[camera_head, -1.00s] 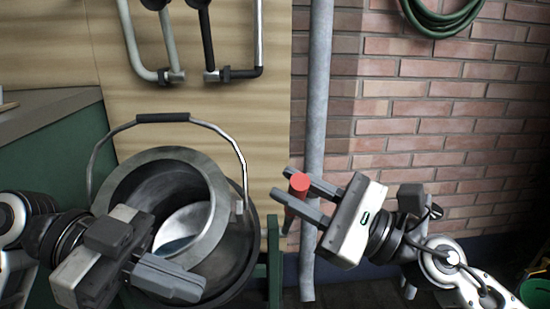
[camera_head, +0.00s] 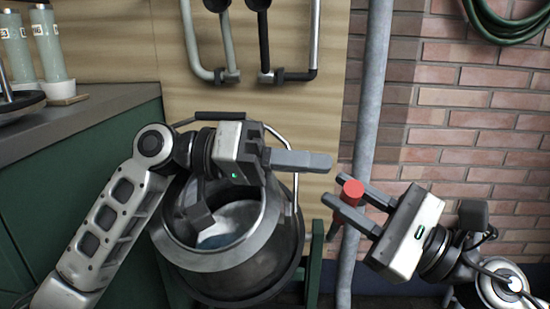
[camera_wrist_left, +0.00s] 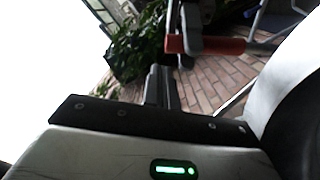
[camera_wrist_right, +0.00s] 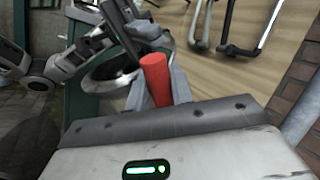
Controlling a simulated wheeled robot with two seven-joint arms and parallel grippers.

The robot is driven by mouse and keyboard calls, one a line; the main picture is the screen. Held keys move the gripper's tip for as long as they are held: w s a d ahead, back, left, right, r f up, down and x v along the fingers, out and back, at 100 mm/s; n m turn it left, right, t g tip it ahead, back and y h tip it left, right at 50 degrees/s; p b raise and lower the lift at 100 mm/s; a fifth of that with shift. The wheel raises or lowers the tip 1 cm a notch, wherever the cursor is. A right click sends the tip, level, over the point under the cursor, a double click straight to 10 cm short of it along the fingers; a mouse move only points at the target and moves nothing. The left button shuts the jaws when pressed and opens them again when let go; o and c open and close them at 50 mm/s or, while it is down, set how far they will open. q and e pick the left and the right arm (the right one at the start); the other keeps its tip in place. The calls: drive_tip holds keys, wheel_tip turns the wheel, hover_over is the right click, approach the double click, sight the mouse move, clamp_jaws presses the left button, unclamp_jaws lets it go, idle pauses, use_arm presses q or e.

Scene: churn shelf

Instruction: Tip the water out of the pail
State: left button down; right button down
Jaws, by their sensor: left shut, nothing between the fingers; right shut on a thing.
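The grey metal pail (camera_head: 243,262) stands at the lower middle of the head view, its round mouth facing me, with bluish water (camera_head: 213,241) visible inside. Its wire handle with a dark grip (camera_head: 220,116) is raised behind the mouth. My left gripper (camera_head: 325,163) is shut and empty, in front of the upper part of the pail, and hides part of the rim and handle. My right gripper (camera_head: 337,182) is shut on a red handle (camera_head: 352,191), to the right of the pail. The red handle (camera_wrist_right: 157,80) also shows in the right wrist view.
A grey vertical pipe (camera_head: 370,110) runs close behind my right gripper. A green cabinet with a grey top (camera_head: 110,112) stands at the left, bearing pale bottles (camera_head: 47,45). Bent pipes (camera_head: 228,74) hang on the wooden wall. A green post (camera_head: 315,265) stands right of the pail.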

sight(348, 181)
use_arm(q)
drive_tip(key=shift+d, duration=1.4)
drive_tip(key=shift+s+d+f+m, duration=0.1)
drive_tip(key=shift+s+f+m, duration=0.3)
drive_tip(key=shift+s+f, duration=0.35)
use_arm(e)
drive_tip(key=shift+d, duration=0.1)
use_arm(q)
drive_tip(key=shift+s+r, duration=0.1)
use_arm(e)
drive_tip(key=c, duration=1.3)
unclamp_jaws()
drive_tip(key=shift+w, duration=0.1)
use_arm(q)
drive_tip(key=shift+r, duration=0.1)
